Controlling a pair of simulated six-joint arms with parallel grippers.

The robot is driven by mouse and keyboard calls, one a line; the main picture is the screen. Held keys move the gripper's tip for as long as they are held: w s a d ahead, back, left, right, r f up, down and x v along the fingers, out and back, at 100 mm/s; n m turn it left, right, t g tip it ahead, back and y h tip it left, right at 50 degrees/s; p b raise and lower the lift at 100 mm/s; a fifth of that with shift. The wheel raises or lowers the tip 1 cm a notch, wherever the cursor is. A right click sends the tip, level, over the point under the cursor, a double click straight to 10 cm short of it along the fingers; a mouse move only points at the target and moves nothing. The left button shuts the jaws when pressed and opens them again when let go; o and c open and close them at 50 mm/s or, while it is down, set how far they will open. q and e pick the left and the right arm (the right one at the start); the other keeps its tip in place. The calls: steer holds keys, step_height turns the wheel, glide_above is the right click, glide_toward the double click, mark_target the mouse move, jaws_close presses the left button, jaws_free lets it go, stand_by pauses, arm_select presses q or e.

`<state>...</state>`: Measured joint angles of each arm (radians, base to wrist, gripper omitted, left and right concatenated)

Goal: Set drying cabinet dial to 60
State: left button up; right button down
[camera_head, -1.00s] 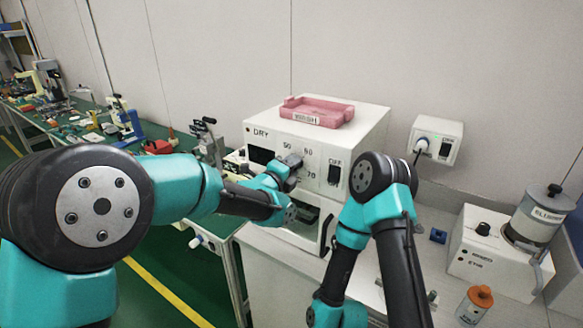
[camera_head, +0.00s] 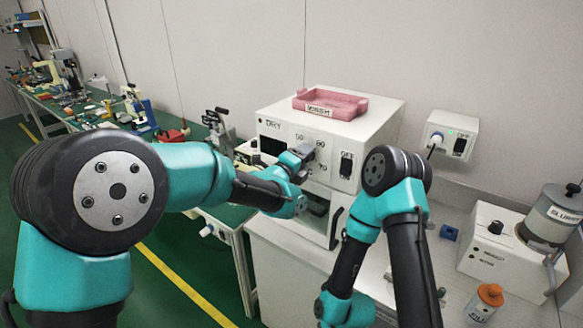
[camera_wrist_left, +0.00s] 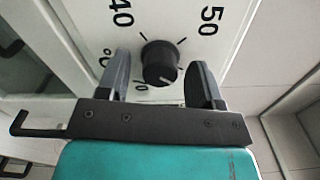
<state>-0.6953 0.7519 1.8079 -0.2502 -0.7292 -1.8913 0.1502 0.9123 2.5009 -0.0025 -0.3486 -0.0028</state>
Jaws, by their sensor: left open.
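The drying cabinet (camera_head: 376,133) is a white box marked DRY, standing on the bench with its front towards me. Its dial (camera_wrist_left: 160,62) is a round black knob, seen in the left wrist view among printed tick marks and the numbers 40 and 50; a further number is partly covered. My left gripper (camera_wrist_left: 160,85) is open, with one finger on each side of the dial; I cannot tell whether they touch it. In the head view, my left gripper (camera_head: 304,150) hides the dial. The dial's exact setting is unclear.
A pink tray (camera_head: 330,103) lies on the cabinet. A black switch (camera_head: 346,165) is right of the dial, with a dark door handle (camera_head: 335,229) below. A wall box (camera_head: 451,137), a slurry unit (camera_head: 550,217) and an orange-capped bottle (camera_head: 486,303) stand to the right.

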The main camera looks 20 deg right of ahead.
arm_select(q)
steer(key=v, duration=1.7)
steer(key=shift+a, duration=0.15)
steer(key=a+f+n+g+y, duration=0.1)
steer(key=a+f+n+y, duration=0.2)
steer(key=a+f+n, duration=0.45)
steer(key=a+f+n+g+y, duration=0.15)
steer(key=a+f+n, duration=0.3)
steer(key=f, duration=0.65)
steer(key=a+f+n+g+y, duration=0.1)
steer(key=a+f+n+y, duration=0.2)
steer(key=a+f+n, duration=0.5)
steer(key=s+a+f+n+g+y, duration=0.1)
steer(key=s+a+f+n+g, duration=0.2)
steer(key=s+a+f+n, duration=0.3)
steer(key=s+a+f+n+g+y, duration=0.1)
steer(key=s+a+f+n+g, duration=0.3)
steer(key=s+f, duration=0.7)
step_height(320, 180, down, 3)
steer(key=a+n, duration=0.2)
steer(key=shift+s+n+y, duration=0.25)
steer(key=shift+n+y, duration=0.1)
steer(key=shift+n, duration=0.05)
steer(key=shift+d+r, duration=0.1)
steer(key=shift+r, duration=0.05)
